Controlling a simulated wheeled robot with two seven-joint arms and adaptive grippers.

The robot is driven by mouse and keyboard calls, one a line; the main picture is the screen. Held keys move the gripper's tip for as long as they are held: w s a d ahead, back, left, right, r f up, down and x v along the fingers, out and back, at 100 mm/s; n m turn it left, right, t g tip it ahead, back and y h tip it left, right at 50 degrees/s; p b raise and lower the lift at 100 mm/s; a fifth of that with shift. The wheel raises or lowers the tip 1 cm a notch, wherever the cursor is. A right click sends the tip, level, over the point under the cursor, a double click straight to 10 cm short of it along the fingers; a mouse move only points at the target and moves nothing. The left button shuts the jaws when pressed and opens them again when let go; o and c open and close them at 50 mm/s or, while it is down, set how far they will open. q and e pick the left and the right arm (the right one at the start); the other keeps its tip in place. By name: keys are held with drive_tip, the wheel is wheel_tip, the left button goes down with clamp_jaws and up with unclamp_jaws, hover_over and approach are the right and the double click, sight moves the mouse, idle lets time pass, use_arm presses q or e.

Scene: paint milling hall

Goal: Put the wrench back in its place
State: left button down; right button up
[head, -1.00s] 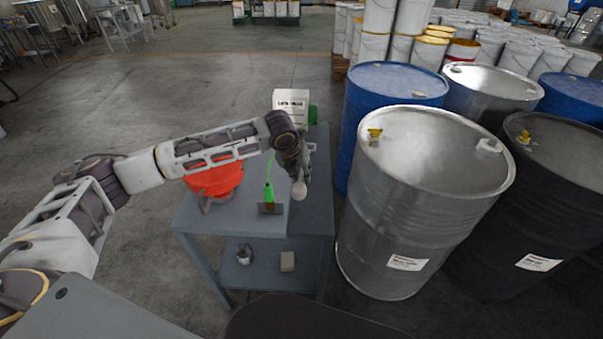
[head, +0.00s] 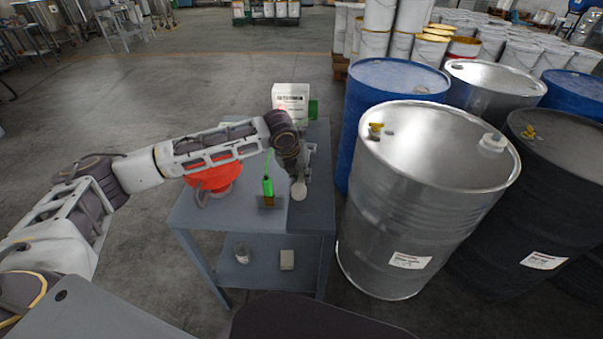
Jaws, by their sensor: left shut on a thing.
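My left gripper (head: 302,172) points down over the right part of the grey table (head: 318,208). It is shut on the wrench, which is mostly hidden by the fingers and wrist. A pale rounded end (head: 299,191) shows just below the fingers, close to the tabletop; I cannot tell whether it touches the surface. My right gripper is out of view.
Left of the gripper are a green-handled tool (head: 267,187) and a red funnel-like vessel (head: 213,177). A white labelled box (head: 291,103) stands behind. A cup (head: 243,253) is on the lower shelf. A steel drum (head: 420,220) stands close right.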

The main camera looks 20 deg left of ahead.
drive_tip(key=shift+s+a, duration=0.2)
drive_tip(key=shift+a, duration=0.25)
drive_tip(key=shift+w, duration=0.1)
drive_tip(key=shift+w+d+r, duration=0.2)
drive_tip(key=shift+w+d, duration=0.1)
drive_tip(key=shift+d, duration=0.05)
use_arm(q)
drive_tip(key=shift+p, duration=0.7)
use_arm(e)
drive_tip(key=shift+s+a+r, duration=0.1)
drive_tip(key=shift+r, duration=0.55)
use_arm(q)
drive_tip(key=shift+f+p, duration=0.4)
drive_tip(key=shift+f, duration=0.3)
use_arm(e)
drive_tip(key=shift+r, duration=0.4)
use_arm(q)
drive_tip(key=shift+f+p, duration=0.1)
drive_tip(key=shift+p, duration=0.55)
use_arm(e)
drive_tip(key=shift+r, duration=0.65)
use_arm(q)
drive_tip(key=shift+f, duration=0.3)
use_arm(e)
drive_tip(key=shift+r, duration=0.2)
